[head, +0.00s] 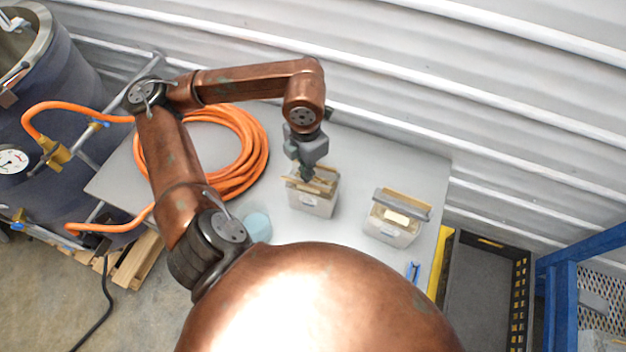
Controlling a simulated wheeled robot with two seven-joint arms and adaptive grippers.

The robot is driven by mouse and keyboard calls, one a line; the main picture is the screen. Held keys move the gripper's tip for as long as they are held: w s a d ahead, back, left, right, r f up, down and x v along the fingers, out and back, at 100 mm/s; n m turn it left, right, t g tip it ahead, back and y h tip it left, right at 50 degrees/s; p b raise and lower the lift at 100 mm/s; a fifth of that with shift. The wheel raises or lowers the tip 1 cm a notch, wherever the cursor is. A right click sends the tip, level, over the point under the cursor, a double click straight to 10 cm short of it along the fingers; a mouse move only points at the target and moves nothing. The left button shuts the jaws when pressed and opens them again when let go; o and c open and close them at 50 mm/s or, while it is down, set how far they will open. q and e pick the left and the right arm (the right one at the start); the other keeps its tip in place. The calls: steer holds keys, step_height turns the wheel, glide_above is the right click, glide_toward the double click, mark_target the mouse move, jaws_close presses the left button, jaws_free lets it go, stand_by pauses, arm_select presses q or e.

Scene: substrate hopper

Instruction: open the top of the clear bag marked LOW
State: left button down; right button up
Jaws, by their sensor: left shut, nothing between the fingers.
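Two clear, box-shaped bags with pale contents stand on the grey table. The left bag (314,205) has tan strips along its top and a small label on its front. The right bag (388,234) has a grey bar and a tan strip across its top, and a small label. The labels are too small to read, so I cannot tell which is marked LOW. My left gripper (306,174) points down at the top of the left bag, shut with nothing held. It hides part of that bag's top, and I cannot tell whether it touches. My right gripper is not in view.
A coiled orange hose (250,140) lies on the grey table (345,150), left of the bags. A light-blue round item (258,227) and a small blue item (413,271) lie nearer. A black crate (485,290) and blue frame (562,300) stand right. A corrugated wall is behind.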

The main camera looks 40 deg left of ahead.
arm_select(q)
steer(key=shift+s, duration=0.15)
steer(key=shift+s+d+f, duration=0.2)
steer(key=shift+s+d, duration=0.05)
steer(key=shift+s, duration=0.3)
steer(key=shift+s+d+f+b, duration=0.15)
steer(key=shift+s+d+b, duration=0.1)
steer(key=shift+s, duration=0.3)
steer(key=shift+s+d+f+b, duration=0.15)
steer(key=shift+s+b, duration=0.1)
steer(key=shift+s, duration=0.3)
steer(key=shift+s+d+f+b, duration=0.1)
steer(key=shift+s+d+b, duration=0.15)
steer(key=shift+s, duration=0.3)
step_height(320, 180, up, 8)
steer(key=p, duration=0.4)
steer(key=shift+p, duration=0.3)
